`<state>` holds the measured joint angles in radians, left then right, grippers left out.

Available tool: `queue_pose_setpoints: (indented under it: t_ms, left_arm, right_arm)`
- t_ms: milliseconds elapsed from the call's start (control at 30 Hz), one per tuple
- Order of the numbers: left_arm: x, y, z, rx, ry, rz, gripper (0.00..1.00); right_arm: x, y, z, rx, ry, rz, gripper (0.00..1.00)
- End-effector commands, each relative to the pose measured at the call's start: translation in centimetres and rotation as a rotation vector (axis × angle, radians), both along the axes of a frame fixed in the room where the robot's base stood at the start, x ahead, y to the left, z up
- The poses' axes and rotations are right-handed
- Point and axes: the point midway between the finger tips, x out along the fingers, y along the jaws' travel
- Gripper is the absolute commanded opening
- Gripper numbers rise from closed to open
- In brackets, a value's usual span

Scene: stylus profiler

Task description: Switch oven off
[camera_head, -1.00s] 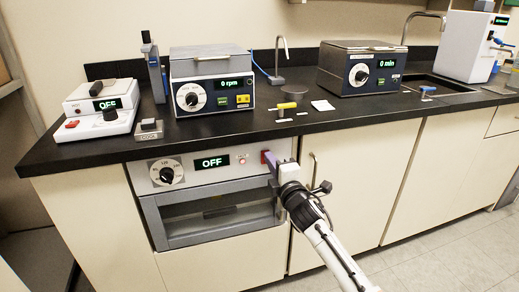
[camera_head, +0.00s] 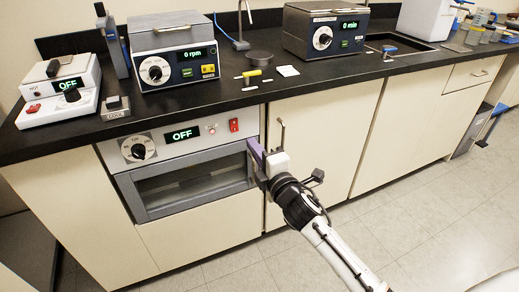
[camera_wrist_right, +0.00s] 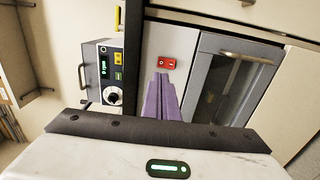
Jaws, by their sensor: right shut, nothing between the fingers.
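The oven (camera_head: 190,135) is built into the cabinet under the black bench, with a glass door (camera_head: 190,187) that is shut. Its display (camera_head: 182,134) reads OFF. A dial (camera_head: 138,149) sits left of the display. A red rocker switch (camera_head: 234,125) is at the right end of the panel; it also shows in the right wrist view (camera_wrist_right: 169,63). My right gripper (camera_head: 255,155) is shut and empty, just below the switch and apart from it. Its purple fingers (camera_wrist_right: 160,100) point toward the switch in the wrist view. My left gripper is not in view.
On the bench stand a hot plate (camera_head: 62,90), a centrifuge-like box reading 0 rpm (camera_head: 175,55) and a box reading 0 min (camera_head: 325,30). A cabinet handle (camera_head: 282,132) is right of my gripper. The floor in front is clear.

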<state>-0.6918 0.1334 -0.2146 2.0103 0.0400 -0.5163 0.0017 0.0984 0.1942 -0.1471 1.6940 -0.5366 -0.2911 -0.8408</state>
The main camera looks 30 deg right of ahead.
Motion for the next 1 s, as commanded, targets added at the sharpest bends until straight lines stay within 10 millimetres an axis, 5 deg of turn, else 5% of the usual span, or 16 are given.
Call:
queue_pose_setpoints:
  t_ms: [233, 767, 867, 1000]
  left_arm:
    - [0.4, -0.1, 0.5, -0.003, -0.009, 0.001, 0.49]
    - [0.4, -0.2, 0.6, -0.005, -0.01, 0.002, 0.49]
    - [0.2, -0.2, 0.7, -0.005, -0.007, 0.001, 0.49]
    - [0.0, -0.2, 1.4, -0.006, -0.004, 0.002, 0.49]
  right_arm:
    - [-2.5, 0.0, 0.2, 0.0, 0.0, 0.0, 0.0]
    - [-2.6, 0.0, 0.1, 0.001, 0.002, -0.001, 0.0]
    - [-3.3, 0.3, -0.9, 0.044, 0.027, 0.001, 0.0]
    - [-7.2, 1.7, -5.8, 0.277, 0.154, -0.003, 0.0]
